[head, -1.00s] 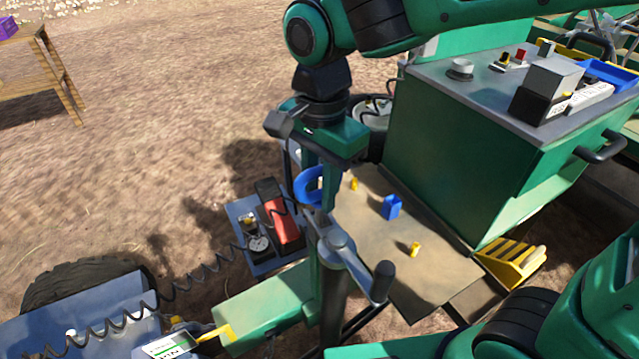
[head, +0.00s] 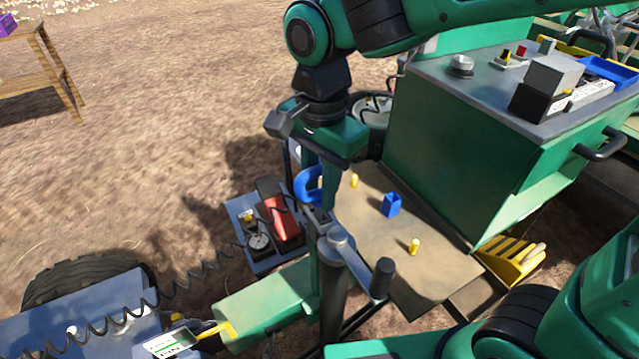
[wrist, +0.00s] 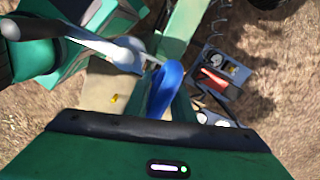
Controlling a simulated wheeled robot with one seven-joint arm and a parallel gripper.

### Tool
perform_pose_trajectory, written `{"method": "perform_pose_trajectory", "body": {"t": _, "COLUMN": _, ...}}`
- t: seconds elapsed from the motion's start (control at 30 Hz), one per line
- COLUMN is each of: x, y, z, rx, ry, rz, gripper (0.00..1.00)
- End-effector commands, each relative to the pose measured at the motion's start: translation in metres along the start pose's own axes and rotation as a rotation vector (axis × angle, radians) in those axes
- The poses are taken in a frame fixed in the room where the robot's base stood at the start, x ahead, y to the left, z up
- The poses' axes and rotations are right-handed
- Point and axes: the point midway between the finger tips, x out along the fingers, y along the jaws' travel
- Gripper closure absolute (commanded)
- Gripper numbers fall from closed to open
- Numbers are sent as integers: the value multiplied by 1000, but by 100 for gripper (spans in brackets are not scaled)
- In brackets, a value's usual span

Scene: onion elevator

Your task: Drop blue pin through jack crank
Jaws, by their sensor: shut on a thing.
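My gripper (head: 318,180) is shut on the blue pin's ring-shaped handle (head: 307,187), just above and behind the near part of the jack crank. The blue ring also shows in the wrist view (wrist: 164,90), in front of my gripper. The grey jack crank (head: 337,240) sits on a dark upright post, with a dark knob (head: 383,279) on its arm. In the wrist view the crank (wrist: 115,50) reaches to the upper left, its end close to the ring. The pin's lower shaft is hidden, so I cannot tell whether it is in the crank's hole.
A tan plate (head: 440,270) right of the crank carries a small blue holder (head: 392,205) and yellow pegs (head: 414,246). A green cabinet (head: 460,165) stands behind. A tray with a red device and gauge (head: 259,242) is to the left. A coiled cable (head: 150,308) crosses lower left.

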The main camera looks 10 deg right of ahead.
Motion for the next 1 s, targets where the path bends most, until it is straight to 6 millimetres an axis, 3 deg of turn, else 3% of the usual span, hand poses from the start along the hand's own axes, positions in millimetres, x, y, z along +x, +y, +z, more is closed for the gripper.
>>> {"method": "perform_pose_trajectory", "body": {"t": 1.0, "x": 18, "y": 0, "z": 0, "rx": 0, "ry": 0, "rz": 0, "gripper": 100}}
